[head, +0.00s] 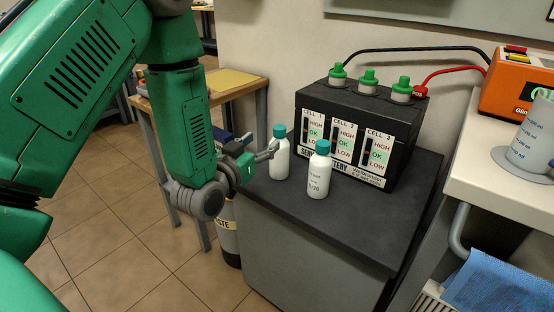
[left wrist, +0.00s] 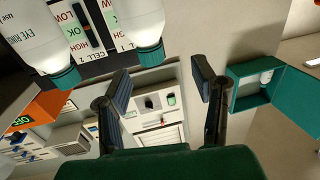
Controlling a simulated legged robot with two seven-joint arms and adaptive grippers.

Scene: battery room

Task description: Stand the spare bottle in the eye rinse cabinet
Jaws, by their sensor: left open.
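Two white bottles with teal caps stand upright on a dark cabinet top: a rear bottle (head: 279,158) and a front, labelled bottle (head: 318,175). I cannot tell which is the spare. In the left wrist view, which is turned over, one bottle (left wrist: 32,28) reads "EYE RINSE" and another bottle (left wrist: 139,20) is beside it. My left gripper (head: 266,153) is open and empty, its fingertips close to the rear bottle; contact is unclear. Its spread fingers (left wrist: 160,85) show in the wrist view. A teal open cabinet (left wrist: 243,100) there holds a small white bottle (left wrist: 266,76). My right gripper is out of view.
A black battery (head: 345,130) with green-capped cells stands behind the bottles. The dark top (head: 350,220) is clear in front. A white counter (head: 490,175) at right bears an orange device (head: 518,85) and a beaker (head: 535,140). A wooden table (head: 245,92) stands behind my left arm.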

